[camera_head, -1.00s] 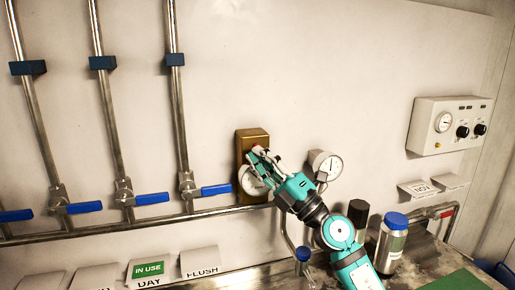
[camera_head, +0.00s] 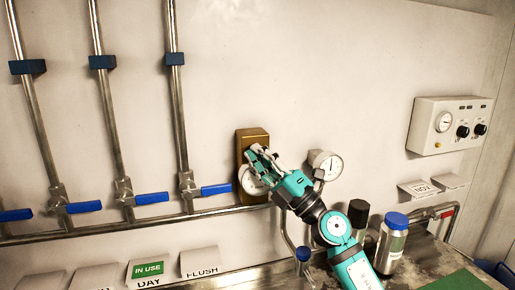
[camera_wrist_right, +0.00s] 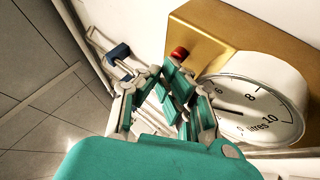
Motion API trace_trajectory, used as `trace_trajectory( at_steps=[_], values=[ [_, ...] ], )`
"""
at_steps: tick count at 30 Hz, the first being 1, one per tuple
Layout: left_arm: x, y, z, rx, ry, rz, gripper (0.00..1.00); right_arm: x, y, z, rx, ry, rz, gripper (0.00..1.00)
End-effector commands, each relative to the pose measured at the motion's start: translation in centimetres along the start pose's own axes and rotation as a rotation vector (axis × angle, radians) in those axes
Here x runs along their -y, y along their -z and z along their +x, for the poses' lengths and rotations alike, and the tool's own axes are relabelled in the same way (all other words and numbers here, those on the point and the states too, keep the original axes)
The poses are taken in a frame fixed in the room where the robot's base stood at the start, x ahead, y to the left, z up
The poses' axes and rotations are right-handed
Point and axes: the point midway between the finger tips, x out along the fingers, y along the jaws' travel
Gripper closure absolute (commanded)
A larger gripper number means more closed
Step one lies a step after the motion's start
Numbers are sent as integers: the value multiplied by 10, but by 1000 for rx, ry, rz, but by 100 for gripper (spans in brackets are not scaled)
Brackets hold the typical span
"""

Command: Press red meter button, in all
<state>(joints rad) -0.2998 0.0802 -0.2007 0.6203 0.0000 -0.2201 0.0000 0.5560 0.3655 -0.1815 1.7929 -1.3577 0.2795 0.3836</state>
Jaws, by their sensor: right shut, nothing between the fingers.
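In the right wrist view the brass box (camera_wrist_right: 225,42) carries a small red button (camera_wrist_right: 180,54), and the dial (camera_wrist_right: 262,100) is marked in litres. My right gripper (camera_head: 256,152) is shut and empty in front of the brass box. In the wrist view its fingertips (camera_wrist_right: 167,76) are close beside the red button; I cannot tell if they touch it. In the head view the gripper hides the button. My left gripper is not in view.
A round gauge (camera_head: 326,166) is on the wall just right of my gripper. Pipes with blue-handled valves (camera_head: 215,189) are to the left. A control box (camera_head: 449,125) hangs at the right. A blue-capped bottle (camera_head: 391,243) and a dark-capped one (camera_head: 358,214) stand on the bench.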

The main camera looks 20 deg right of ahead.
Motion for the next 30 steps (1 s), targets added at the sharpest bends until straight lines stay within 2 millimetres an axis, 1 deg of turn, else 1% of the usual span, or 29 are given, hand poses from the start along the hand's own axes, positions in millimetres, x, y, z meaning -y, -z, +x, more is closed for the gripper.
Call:
trace_trajectory(
  at_steps=[30],
  values=[
    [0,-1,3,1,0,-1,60,6,-5,6,2,3,0,100]
  ],
)
